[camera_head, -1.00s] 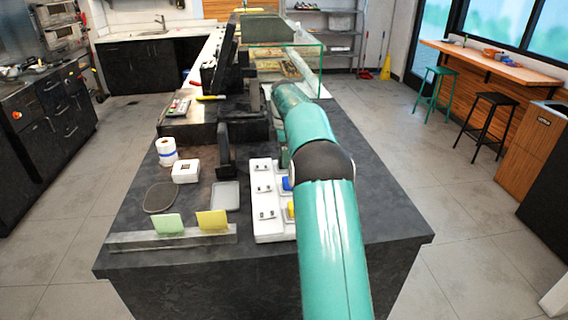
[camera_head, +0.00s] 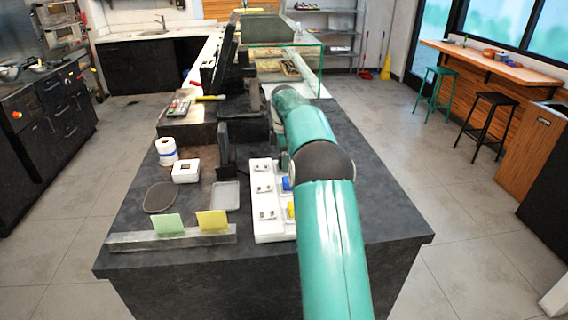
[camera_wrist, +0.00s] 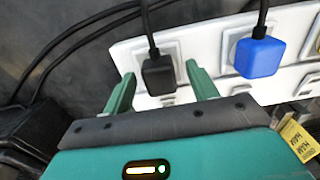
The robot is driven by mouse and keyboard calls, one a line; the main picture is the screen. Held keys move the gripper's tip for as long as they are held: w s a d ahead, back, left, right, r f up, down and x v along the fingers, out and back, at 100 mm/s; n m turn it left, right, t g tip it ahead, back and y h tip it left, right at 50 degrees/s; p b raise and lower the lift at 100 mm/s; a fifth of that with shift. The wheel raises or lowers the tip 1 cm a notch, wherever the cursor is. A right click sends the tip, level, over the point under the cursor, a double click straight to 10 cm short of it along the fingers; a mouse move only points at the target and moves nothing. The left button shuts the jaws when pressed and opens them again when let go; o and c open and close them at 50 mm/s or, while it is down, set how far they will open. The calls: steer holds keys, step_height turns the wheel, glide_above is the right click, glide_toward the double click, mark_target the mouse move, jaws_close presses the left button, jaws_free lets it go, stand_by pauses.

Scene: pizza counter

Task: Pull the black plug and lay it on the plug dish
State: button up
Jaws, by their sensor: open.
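The black plug (camera_wrist: 158,75) sits in a socket of the white power strip (camera_wrist: 210,60) in the wrist view, its black cord running up. My gripper (camera_wrist: 160,72) is open, with one green finger on each side of the black plug. I cannot tell whether either finger touches it. In the head view the strip (camera_head: 263,230) lies on the dark counter, partly behind my arm; the black plug and my gripper are hidden there. A shallow grey square dish (camera_head: 225,196), probably the plug dish, lies left of the strip.
A blue plug (camera_wrist: 260,56) sits beside the black one. A yellow plug (camera_head: 291,209) is on the strip, near my arm. Black cords cross the wrist view.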

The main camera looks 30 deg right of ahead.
steer(key=shift+c, duration=0.2)
jaws_close()
steer(key=shift+r, duration=3)
